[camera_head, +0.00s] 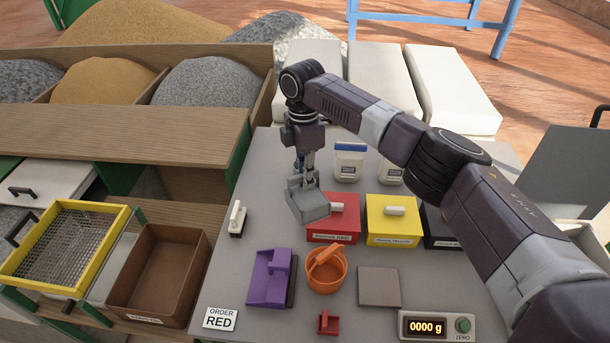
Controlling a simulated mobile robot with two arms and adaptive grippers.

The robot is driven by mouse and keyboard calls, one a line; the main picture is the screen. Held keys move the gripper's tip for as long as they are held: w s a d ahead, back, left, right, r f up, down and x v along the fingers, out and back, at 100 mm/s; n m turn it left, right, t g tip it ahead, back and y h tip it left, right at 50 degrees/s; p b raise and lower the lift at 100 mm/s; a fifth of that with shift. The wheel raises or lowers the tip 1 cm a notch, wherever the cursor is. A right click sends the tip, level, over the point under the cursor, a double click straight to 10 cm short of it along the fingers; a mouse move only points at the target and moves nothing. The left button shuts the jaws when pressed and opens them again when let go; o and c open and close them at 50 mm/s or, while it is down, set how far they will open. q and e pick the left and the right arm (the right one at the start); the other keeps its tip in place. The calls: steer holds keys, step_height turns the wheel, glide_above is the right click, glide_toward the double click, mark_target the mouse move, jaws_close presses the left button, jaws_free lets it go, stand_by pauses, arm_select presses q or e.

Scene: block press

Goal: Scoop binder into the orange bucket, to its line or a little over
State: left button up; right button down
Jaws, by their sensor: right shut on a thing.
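My right gripper (308,172) reaches in from the right and points down over the back middle of the table. It is shut on a grey scoop (308,205). The scoop hangs in front of a white tub and beside the red box; whether it holds anything is too small to tell. The orange bucket (325,283) stands on the table below and a little right of the scoop, with an orange bar or handle across its top. Its line and contents cannot be made out. No container is readable as binder. My left gripper is not in view.
Red (328,232) and yellow (385,236) lidded boxes stand behind the bucket. A purple tool (262,290) lies left of it, a grey plate (378,288) right, a small red scoop (328,323) in front. The display (427,327) reads 0000 g. White tubs (348,165) stand behind.

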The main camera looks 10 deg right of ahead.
steer(key=shift+s+d+f+b, duration=0.1)
steer(key=shift+s+f+b, duration=0.3)
steer(key=shift+f, duration=0.45)
steer(key=shift+s+d+f+b, duration=0.1)
steer(key=shift+s+f+b, duration=0.25)
steer(key=shift+f, duration=0.5)
steer(key=shift+s+d+t, duration=0.1)
steer(key=shift+s+t, duration=0.1)
steer(key=shift+t, duration=0.1)
steer(key=shift+s+d+r+t, duration=0.1)
steer(key=shift+s+t, duration=0.4)
steer(key=shift+s, duration=0.05)
steer(key=shift+s+d+b, duration=0.1)
steer(key=shift+s+b, duration=0.05)
steer(key=shift+b, duration=0.25)
steer(key=shift+s+t+y+b, duration=0.3)
steer(key=shift+s+t+b, duration=0.05)
steer(key=shift+t+b, duration=0.15)
steer(key=shift+s+d+r+t+y+b, duration=0.15)
steer(key=shift+s+t+b, duration=0.4)
steer(key=shift+b, duration=0.95)
steer(key=shift+s+d+r+t+y+b, duration=0.15)
steer(key=shift+s+t+b, duration=0.4)
steer(key=shift+b, duration=0.95)
steer(key=s+d+t+y+b, duration=0.1)
steer(key=s+t+b, duration=0.5)
steer(key=b, duration=0.4)
steer(key=shift+s+d+y+b, duration=0.15)
steer(key=shift+d+y+b, duration=0.1)
steer(key=shift+y+b, duration=0.1)
